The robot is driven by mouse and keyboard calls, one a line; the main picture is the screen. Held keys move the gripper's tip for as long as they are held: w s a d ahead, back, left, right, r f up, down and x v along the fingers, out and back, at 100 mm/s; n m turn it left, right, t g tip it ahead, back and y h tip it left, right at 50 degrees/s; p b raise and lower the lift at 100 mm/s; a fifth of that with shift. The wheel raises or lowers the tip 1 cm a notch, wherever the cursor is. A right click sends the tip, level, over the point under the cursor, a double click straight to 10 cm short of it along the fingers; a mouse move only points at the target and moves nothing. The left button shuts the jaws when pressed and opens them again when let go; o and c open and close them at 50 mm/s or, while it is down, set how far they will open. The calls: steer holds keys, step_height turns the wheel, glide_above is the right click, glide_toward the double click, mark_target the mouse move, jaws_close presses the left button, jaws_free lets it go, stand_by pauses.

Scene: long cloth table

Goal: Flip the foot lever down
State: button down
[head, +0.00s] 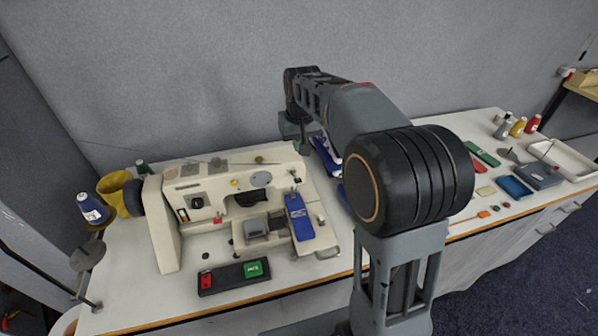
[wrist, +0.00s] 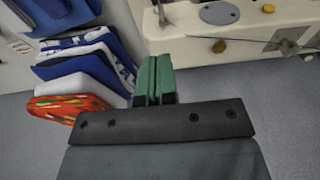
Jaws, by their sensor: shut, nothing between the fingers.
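The cream sewing machine (head: 166,222) stands on the left part of the table in the head view. Its edge (wrist: 190,18) fills the upper right of the wrist view. I cannot pick out the foot lever for certain. A small thin metal piece (wrist: 161,13) shows beside the machine's edge, just beyond my fingertips in the wrist view. My gripper (wrist: 153,78) has green fingers pressed together with nothing between them. It is beside the machine's right end; whether it touches anything is unclear. In the head view my arm hides much of that area.
Folded blue and white cloths (wrist: 85,60) and an orange patterned cloth (wrist: 70,105) lie left of my fingers in the wrist view. A black switch box (head: 234,277) with red and green buttons is in front of the machine. Thread spools and trays (head: 563,158) occupy the table's right end.

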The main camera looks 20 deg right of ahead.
steer(key=p, duration=0.2)
glide_toward(298, 179)
steer(key=f, duration=0.1)
steer(key=w+f, duration=0.1)
steer(key=f, duration=0.3)
steer(key=shift+w+f, duration=0.1)
steer(key=shift+w, duration=0.2)
steer(key=shift+s+f, duration=0.2)
steer(key=shift+f, duration=0.55)
steer(key=shift+f+b, duration=0.15)
steer(key=shift+b, duration=0.25)
